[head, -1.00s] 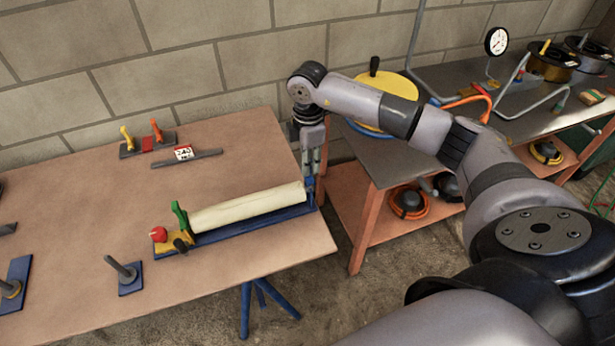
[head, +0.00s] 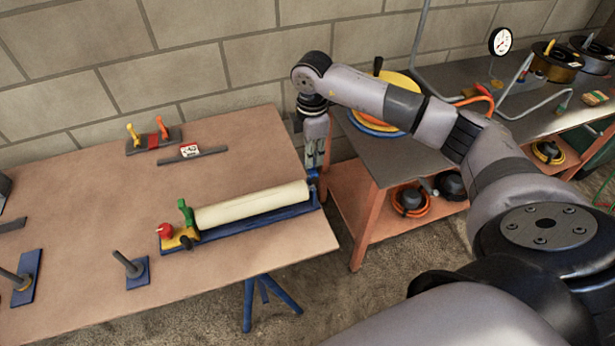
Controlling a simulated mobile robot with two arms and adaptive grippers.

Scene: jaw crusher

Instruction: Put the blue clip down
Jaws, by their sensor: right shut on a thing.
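My right gripper (head: 315,163) points down at the right end of a long blue tray (head: 270,222), close to the table's right edge. It is shut on the blue clip (head: 313,177), a small blue piece at its fingertips. The clip is small and partly hidden, and I cannot tell whether it touches the tray. A cream roll (head: 252,204) lies along the tray, its right end just left of the clip. At the tray's left end are a green upright lever (head: 185,211), a yellow block (head: 183,238) and a red knob (head: 166,230). My left gripper is out of view.
The brown table (head: 85,185) has free room in its middle. A blue-based peg (head: 137,272) stands at the front, a holder with coloured handles (head: 153,140) and a bar with a label (head: 190,152) at the back. A grey-topped bench (head: 400,163) stands right, across a gap.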

